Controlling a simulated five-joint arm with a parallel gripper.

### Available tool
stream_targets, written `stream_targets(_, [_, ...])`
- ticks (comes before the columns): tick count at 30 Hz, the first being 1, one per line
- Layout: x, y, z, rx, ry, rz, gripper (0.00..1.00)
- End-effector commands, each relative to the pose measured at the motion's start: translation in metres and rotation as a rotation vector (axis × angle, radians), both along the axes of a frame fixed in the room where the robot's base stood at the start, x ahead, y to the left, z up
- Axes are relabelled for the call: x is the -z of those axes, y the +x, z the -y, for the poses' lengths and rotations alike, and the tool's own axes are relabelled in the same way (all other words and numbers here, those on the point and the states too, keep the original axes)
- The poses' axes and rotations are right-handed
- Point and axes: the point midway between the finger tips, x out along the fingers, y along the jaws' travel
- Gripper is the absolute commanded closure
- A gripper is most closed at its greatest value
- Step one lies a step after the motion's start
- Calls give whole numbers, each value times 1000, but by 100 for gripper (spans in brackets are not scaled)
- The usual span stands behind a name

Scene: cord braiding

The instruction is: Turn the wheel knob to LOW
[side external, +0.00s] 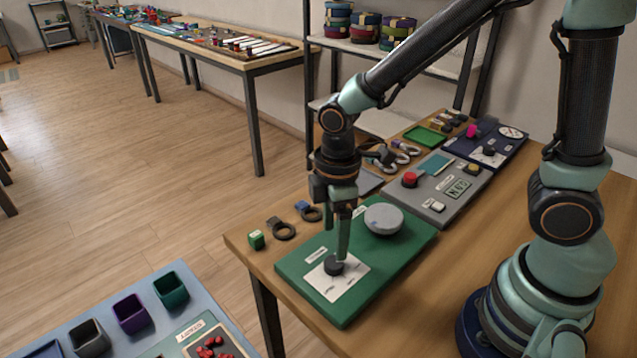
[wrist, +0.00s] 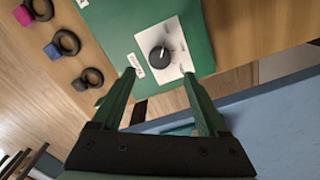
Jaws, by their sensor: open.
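The wheel knob (side external: 334,267) is a small black dial on a white plate (side external: 350,283) on the green panel (side external: 300,268). In the wrist view the knob (wrist: 158,60) shows a pale pointer line towards its upper right; the plate's small markings are too blurred to read. A grey round wheel (side external: 384,219) sits on the same panel behind the knob. My gripper (side external: 341,258) points down at the knob in the side view, its tips hiding part of it. In the wrist view my gripper (wrist: 159,74) is open and empty, with the knob ahead of the gap between its green fingers. Contact cannot be told.
A grey panel with a red button (side external: 409,179) and a dark blue panel (side external: 510,148) stand further back. A blue-grey tray with cups (side external: 130,313) stands at the lower left.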

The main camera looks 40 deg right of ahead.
Motion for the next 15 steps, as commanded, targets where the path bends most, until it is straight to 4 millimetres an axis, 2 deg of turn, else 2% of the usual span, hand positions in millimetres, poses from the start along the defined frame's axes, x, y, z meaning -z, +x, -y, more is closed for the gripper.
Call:
stream_targets(1, [11,-1,0,1,-2,-6,24])
stream_targets(6, [38,-1,0,1,-1,-4,24])
stream_targets(15, [63,0,0,2,0,0,24])
